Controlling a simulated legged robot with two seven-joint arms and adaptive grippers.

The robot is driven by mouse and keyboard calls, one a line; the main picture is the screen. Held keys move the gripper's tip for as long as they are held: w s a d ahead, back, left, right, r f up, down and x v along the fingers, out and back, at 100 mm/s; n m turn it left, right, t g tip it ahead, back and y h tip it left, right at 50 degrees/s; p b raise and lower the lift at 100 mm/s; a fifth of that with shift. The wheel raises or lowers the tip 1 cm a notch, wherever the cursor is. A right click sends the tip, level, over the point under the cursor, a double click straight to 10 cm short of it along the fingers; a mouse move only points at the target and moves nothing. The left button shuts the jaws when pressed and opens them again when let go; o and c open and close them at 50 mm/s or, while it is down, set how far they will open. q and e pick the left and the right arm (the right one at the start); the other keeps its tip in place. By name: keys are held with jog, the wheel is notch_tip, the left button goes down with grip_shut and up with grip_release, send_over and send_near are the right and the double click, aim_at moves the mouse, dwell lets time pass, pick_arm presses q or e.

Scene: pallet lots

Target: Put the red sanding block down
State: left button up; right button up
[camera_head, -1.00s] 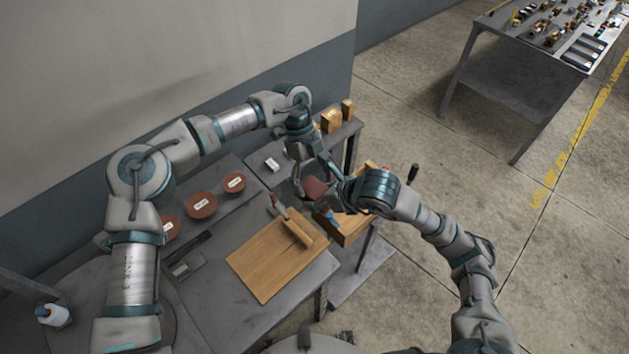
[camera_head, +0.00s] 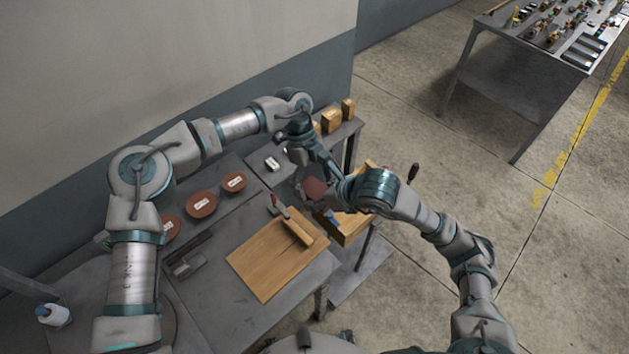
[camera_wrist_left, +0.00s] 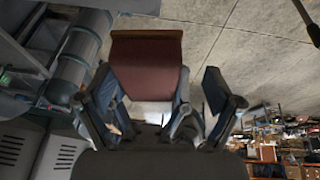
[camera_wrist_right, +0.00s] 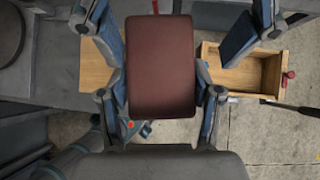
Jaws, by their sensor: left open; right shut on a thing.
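The red sanding block (camera_head: 315,188) is a dark red, rounded slab held in the air near the tables. It also shows in the right wrist view (camera_wrist_right: 161,68) and the left wrist view (camera_wrist_left: 147,72). My right gripper (camera_wrist_right: 161,92) is shut on it, with a finger at each side. My left gripper (camera_wrist_left: 158,82) is open on the far side of the block, its fingers spread apart. In the right wrist view its fingers show at the upper left and upper right, apart from the block.
A wooden board (camera_head: 268,262) lies on the near table. An open wooden drawer box (camera_wrist_right: 247,72) sits below and beside the block. Several round red discs (camera_head: 201,205) stand at the left. A small white-labelled item (camera_head: 272,163) and wooden blocks (camera_head: 331,121) are on the back table.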

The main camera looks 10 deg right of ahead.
pick_arm(q)
jog(key=shift+r, duration=0.1)
pick_arm(e)
jog(key=shift+f, duration=0.1)
pick_arm(q)
jog(key=v, duration=1.2)
jog(key=a+f+n+t+h, duration=0.1)
jog(key=a+f+n, duration=0.3)
jog(key=a, duration=0.3)
jog(key=x, duration=1.1)
jog(key=shift+f, duration=0.4)
pick_arm(e)
jog(key=w+a+f+n+g+y, duration=0.1)
jog(key=w+a+f+n+g, duration=0.1)
jog(key=a+f+n, duration=0.2)
jog(key=shift+w+a+f+n+g+y, duration=0.15)
jog(key=shift+w+f+n+g+y, duration=0.15)
jog(key=shift+f, duration=0.15)
pick_arm(q)
jog(key=shift+w, duration=0.1)
